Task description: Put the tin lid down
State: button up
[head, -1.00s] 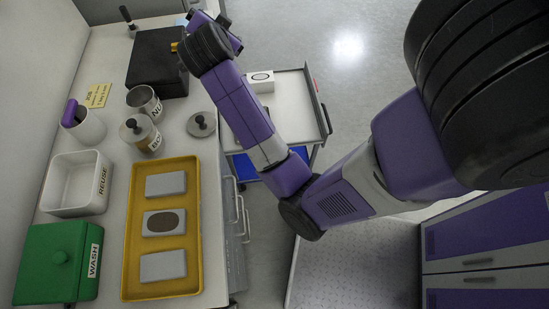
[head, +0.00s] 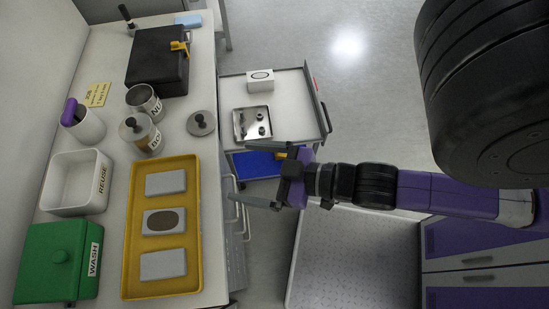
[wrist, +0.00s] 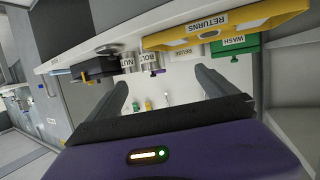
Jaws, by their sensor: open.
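The tin lid (head: 201,123), a flat grey disc with a dark knob, lies knob up on the counter near its right edge. It is beside the tins and touches none of them. The open NUT tin (head: 155,109) stands to its left, and the BOLT tin (head: 152,142) with a knobbed lid on it stands in front of that. My gripper (head: 250,175) is open and empty, off the counter's right edge and clear of the lid. In the wrist view, its spread fingers (wrist: 160,76) have nothing between them.
A yellow tray (head: 193,230) with grey blocks fills the front of the counter. A white REUSE bin (head: 104,190) and green WASH box (head: 40,285) are at the left. A black box (head: 150,60) stands behind. A trolley (head: 290,110) with a metal tray (head: 240,128) stands right.

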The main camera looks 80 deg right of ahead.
jog(key=s+a+r+y, duration=0.1)
jog(key=s+a+r, duration=0.2)
jog(key=s+a, duration=0.2)
jog(key=shift+s+r, duration=0.35)
jog(key=shift+s, duration=0.25)
